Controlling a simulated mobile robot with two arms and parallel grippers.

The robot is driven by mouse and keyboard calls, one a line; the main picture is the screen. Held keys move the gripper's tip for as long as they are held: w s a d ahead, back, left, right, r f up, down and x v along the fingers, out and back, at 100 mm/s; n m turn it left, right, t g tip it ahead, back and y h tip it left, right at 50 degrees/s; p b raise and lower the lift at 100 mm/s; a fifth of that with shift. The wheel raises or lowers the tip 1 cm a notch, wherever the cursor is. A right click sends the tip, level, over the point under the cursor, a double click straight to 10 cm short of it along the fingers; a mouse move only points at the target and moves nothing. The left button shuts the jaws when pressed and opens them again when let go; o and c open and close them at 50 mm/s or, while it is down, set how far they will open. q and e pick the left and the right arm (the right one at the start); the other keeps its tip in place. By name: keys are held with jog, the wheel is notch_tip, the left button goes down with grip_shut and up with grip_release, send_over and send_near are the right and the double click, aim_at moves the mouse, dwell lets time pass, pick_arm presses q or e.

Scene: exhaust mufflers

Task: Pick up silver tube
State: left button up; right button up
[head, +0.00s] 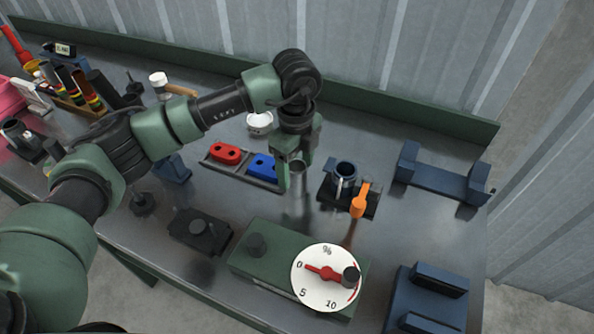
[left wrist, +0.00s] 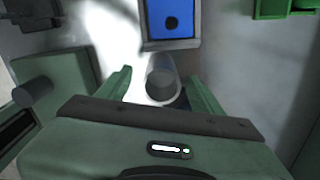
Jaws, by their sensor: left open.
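The silver tube (head: 298,178) stands upright on the metal bench, below the middle of the head view. My left gripper (head: 295,170) is open and points down over it, with one finger on each side of the tube. In the left wrist view the tube (left wrist: 162,88) shows as a round grey top between the two green fingers of the left gripper (left wrist: 159,76). I cannot tell whether a finger touches it. The gripper partly hides the tube in the head view. My right gripper is not in view.
A dark clamp with an orange handle (head: 361,200) stands to the right. A green box with a white dial (head: 325,277) is in front. A blue cradle (head: 440,183) is further right.

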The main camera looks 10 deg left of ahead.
aim_at(297, 178)
pick_arm(q)
notch_tip(297, 178, down, 4)
jog(key=shift+r+p, duration=0.2)
jog(key=shift+p, duration=0.2)
jog(key=shift+f, duration=0.15)
jog(key=c, duration=1.3)
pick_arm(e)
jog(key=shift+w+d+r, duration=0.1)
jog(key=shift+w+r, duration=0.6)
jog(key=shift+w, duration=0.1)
